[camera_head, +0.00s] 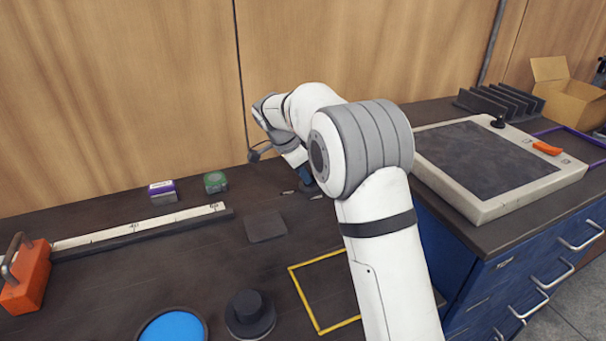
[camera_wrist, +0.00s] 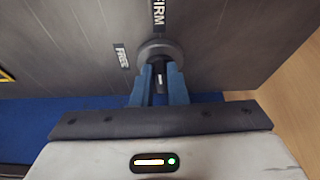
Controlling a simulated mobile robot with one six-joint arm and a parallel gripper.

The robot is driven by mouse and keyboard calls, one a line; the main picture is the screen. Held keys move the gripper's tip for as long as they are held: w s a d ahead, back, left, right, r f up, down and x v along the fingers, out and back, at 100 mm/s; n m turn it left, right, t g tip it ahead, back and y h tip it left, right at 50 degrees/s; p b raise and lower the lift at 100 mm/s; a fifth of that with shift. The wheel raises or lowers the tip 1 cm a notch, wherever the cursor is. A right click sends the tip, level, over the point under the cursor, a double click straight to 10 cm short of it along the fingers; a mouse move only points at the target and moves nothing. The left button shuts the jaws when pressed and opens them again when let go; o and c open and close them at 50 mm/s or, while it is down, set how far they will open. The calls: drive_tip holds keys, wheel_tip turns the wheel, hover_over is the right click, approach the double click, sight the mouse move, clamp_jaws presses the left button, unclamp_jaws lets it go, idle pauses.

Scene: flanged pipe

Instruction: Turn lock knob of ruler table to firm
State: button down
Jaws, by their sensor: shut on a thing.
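The lock knob (camera_wrist: 160,47) is a grey round disc with a raised grip on a dark surface in the wrist view. My gripper (camera_wrist: 160,74) has its two blue fingers shut on the grip, one on each side. A FIRM label (camera_wrist: 158,14) lies just beyond the knob, and a FREE label (camera_wrist: 122,57) lies to its left. The fingers hide much of the grip, and I cannot tell which label it points to. In the head view my arm hides the knob; a bit of my gripper (camera_head: 306,173) shows low over the dark table (camera_head: 190,270).
A long ruler (camera_head: 140,229) lies on the left of the table beside an orange block with a handle (camera_head: 28,280). Purple (camera_head: 163,190) and green (camera_head: 215,182) items stand near the wooden wall. A blue disc (camera_head: 173,327) and a black round knob-like piece (camera_head: 250,316) are in front.

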drive_tip(key=shift+f+m, duration=0.1)
drive_tip(key=shift+m, duration=0.4)
drive_tip(key=c, duration=1.4)
unclamp_jaws()
drive_tip(key=shift+c, duration=0.2)
drive_tip(key=v, duration=0.8)
drive_tip(key=shift+p, duration=0.4)
drive_tip(key=shift+w+a, duration=0.1)
drive_tip(key=shift+w, duration=0.05)
